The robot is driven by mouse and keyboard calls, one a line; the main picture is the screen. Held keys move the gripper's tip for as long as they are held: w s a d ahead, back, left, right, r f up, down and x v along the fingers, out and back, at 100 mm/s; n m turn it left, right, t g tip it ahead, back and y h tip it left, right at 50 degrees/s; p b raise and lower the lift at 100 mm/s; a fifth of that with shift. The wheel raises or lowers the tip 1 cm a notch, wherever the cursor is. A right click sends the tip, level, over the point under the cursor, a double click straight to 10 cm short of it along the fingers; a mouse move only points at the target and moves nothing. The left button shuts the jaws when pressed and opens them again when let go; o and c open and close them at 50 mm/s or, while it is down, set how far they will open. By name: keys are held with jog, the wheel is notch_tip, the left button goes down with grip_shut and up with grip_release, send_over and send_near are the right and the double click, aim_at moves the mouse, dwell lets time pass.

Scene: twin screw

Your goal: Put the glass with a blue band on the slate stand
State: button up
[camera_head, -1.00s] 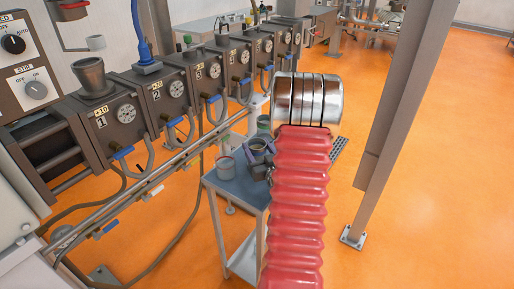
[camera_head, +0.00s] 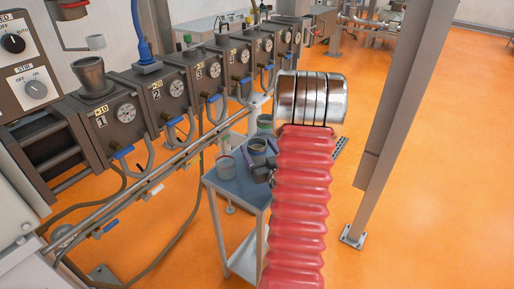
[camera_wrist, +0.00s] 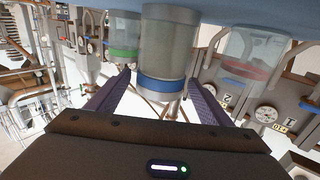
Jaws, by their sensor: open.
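The glass with a blue band (camera_wrist: 162,50) fills the upper middle of the wrist view, which looks upside down, and its band lies near the rim. In the head view the glass (camera_head: 257,147) stands on the small side table (camera_head: 238,187). My gripper (camera_wrist: 161,84) is open, its purple fingertips to either side of the glass in the picture. I see no grip on it. In the head view my gripper (camera_head: 260,170) is low beside the glass, partly hidden by my red arm sleeve. I cannot make out a slate stand for certain.
A red-banded glass (camera_head: 225,166) stands left of the blue-banded one, and a green-banded glass (camera_head: 265,123) behind it. A dark perforated piece (camera_head: 341,147) shows right of my arm. Machine pipes (camera_head: 130,190) run left of the table. A steel post (camera_head: 392,120) rises at the right.

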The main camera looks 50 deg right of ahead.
jog(key=v, duration=1)
jog(key=shift+s+a+r, duration=0.1)
jog(key=shift+s+a, duration=0.05)
jog(key=shift+s, duration=0.15)
jog(key=w+a+r+n+g+y, duration=0.25)
jog(key=w+a, duration=0.35)
jog(key=w, duration=0.3)
jog(key=w+a+r+g+y, duration=0.1)
jog(key=a+r+g, duration=0.15)
jog(key=a, duration=0.25)
jog(key=a+r+g, duration=0.1)
jog(key=a+r, duration=0.2)
jog(key=a, duration=0.2)
jog(key=s+a+r+n+g+y, duration=0.1)
jog(key=s+a+r+g+y, duration=0.1)
jog(key=s+a, duration=0.5)
jog(key=s+a+r+n+g+y, duration=0.2)
jog(key=s+a, duration=0.6)
jog(key=a, duration=0.9)
jog(key=shift+s+a+r+y, duration=0.15)
jog(key=shift+s+r+y, duration=0.05)
jog(key=shift+r+y, duration=0.55)
